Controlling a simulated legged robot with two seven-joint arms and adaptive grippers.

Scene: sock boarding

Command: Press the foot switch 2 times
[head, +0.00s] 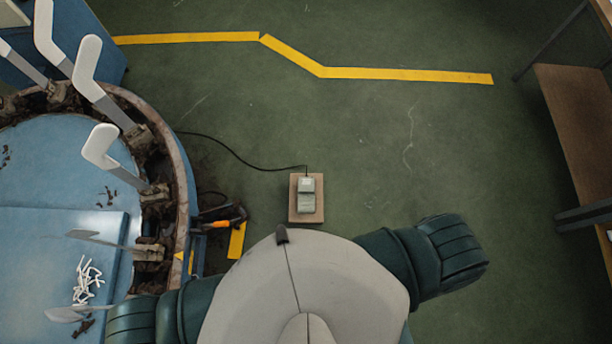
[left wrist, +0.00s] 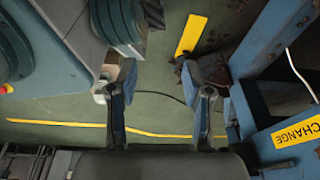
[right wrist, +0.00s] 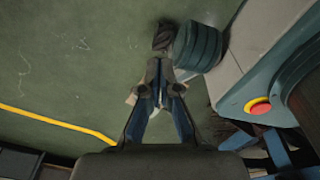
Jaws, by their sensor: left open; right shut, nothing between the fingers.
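The foot switch (head: 306,193) is a small grey pedal on a light wooden board (head: 293,210). It stands on the green floor just ahead of my body in the head view, with a black cable running off to the left. My left gripper (left wrist: 162,95) is open and empty above the floor; a small pale object, perhaps the switch, is partly hidden behind one finger. My right gripper (right wrist: 160,95) is shut and empty. It hides most of a tan piece that looks like the board. Neither gripper shows in the head view, so their distance from the switch cannot be told.
A round blue machine (head: 60,170) with pale paddle-shaped sock forms (head: 98,147) stands at the left. A brown bench (head: 570,115) stands at the right. A yellow line (head: 400,74) crosses the far floor. The floor right of the switch is clear.

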